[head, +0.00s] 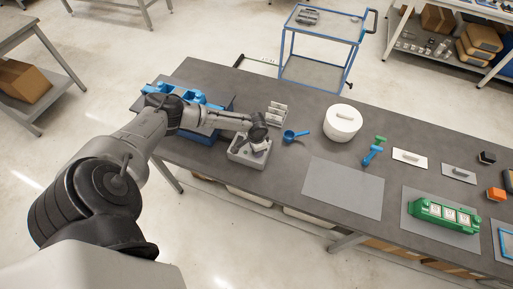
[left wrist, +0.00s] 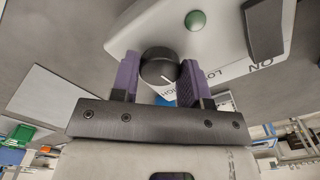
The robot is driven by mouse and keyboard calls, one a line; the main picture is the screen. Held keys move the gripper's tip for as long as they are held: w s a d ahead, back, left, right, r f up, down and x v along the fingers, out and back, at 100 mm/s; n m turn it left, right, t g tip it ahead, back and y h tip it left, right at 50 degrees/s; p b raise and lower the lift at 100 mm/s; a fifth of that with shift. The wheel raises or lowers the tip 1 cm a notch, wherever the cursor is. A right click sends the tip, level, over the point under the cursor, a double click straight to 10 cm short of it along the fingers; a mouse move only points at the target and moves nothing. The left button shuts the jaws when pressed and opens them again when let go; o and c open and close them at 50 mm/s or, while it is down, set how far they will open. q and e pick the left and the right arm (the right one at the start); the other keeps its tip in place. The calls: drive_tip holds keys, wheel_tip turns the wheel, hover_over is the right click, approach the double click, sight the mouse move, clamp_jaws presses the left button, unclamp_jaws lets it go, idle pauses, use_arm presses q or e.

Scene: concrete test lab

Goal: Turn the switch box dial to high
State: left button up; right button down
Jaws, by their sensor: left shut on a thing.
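The switch box (head: 237,158) is a light grey box near the left end of the dark table in the head view. In the left wrist view the switch box (left wrist: 225,30) shows a green button (left wrist: 196,20), a dark rocker and the letters ON. Its black dial (left wrist: 158,66) has a short white mark pointing down and right. LOW and HIGH lettering beside it is partly hidden by a finger. My left gripper (left wrist: 157,70) is shut on the dial, one purple finger on each side. In the head view my left gripper (head: 258,142) hides the dial. My right gripper is not in view.
A blue scoop (head: 291,136), a grey rack (head: 277,114) and a white round container (head: 342,122) stand right of the box. Blue items (head: 185,94) lie behind my left arm.

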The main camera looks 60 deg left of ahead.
use_arm(q)
drive_tip(key=m, duration=1)
drive_tip(key=shift+r+m, duration=0.1)
drive_tip(key=shift+m, duration=0.4)
idle(0.3)
drive_tip(key=o, duration=0.9)
wheel_tip(320, 180, up, 14)
drive_tip(key=shift+f+b, duration=0.1)
drive_tip(key=shift+b, duration=0.2)
